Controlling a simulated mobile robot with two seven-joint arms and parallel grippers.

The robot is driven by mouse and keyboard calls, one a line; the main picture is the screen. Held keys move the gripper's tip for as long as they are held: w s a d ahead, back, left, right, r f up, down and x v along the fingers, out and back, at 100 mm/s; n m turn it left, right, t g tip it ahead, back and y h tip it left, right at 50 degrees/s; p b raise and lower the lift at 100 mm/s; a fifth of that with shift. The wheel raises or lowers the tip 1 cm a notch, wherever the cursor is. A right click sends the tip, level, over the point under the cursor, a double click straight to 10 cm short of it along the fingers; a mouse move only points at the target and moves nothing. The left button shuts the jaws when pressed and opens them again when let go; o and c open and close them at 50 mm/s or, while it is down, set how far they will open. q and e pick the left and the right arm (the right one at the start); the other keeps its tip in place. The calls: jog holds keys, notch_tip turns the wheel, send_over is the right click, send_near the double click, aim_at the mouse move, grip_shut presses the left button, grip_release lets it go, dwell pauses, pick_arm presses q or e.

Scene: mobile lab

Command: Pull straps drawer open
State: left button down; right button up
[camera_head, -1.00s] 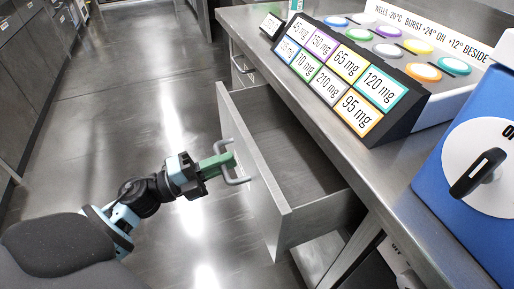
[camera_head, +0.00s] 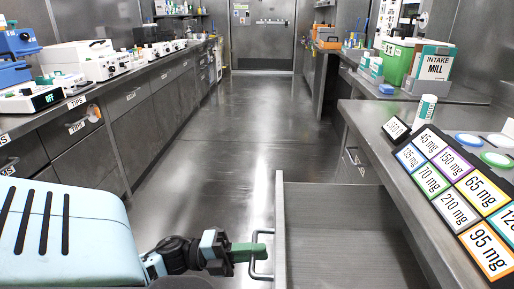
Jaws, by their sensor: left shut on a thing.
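A grey metal drawer (camera_head: 281,232) stands pulled out from under the right counter, at the bottom of the head view. The part of its inside that shows is empty. No label can be read on its front, so I cannot tell if it is the straps drawer. Its bar handle (camera_head: 254,276) sticks out to the left. My left gripper (camera_head: 258,249), with green fingers, is shut on this handle. The drawer's near end is cut off by the picture's bottom edge. My right gripper is not in view.
The right counter (camera_head: 376,146) carries a slanted board of dose labels (camera_head: 452,200) and a white bottle (camera_head: 426,108). The left counter (camera_head: 60,116) holds several instruments above labelled drawers. The aisle floor (camera_head: 245,130) between them is clear back to the door (camera_head: 263,36).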

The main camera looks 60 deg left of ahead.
pick_arm(q)
jog(key=c, duration=1.5)
grip_release()
jog(key=shift+c, duration=0.2)
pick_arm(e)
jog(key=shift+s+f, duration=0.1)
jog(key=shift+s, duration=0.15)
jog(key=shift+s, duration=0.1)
pick_arm(q)
jog(key=v, duration=0.7)
jog(key=shift+s+a, duration=0.25)
jog(key=shift+s, duration=0.05)
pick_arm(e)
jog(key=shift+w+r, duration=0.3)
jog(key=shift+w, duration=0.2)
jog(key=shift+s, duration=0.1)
